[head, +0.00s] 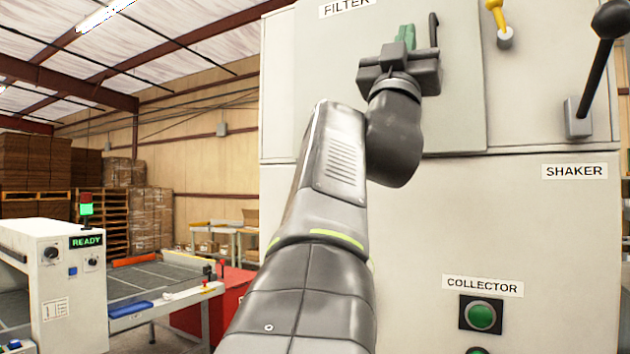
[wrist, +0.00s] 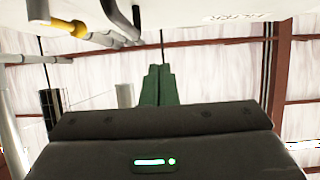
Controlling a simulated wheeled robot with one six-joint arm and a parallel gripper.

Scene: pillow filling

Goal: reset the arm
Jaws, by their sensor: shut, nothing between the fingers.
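My gripper (head: 405,36) is raised in the head view, in front of the upper part of the large pale cabinet (head: 300,205), just below the FILTER label. Its green fingers are together with nothing between them. In the wrist view the fingers of my gripper (wrist: 158,84) point up and are closed side by side, with the roof behind them. A dark handle (head: 433,30) stands right beside the fingers in the head view; I cannot tell whether they touch it.
The cabinet carries a yellow-tipped lever (head: 497,15), a black-knobbed SHAKER lever (head: 594,75) and a green COLLECTOR button (head: 481,316). At left stand a white machine (head: 65,285) reading READY and a conveyor table (head: 160,280). Stacked cardboard (head: 35,165) is behind.

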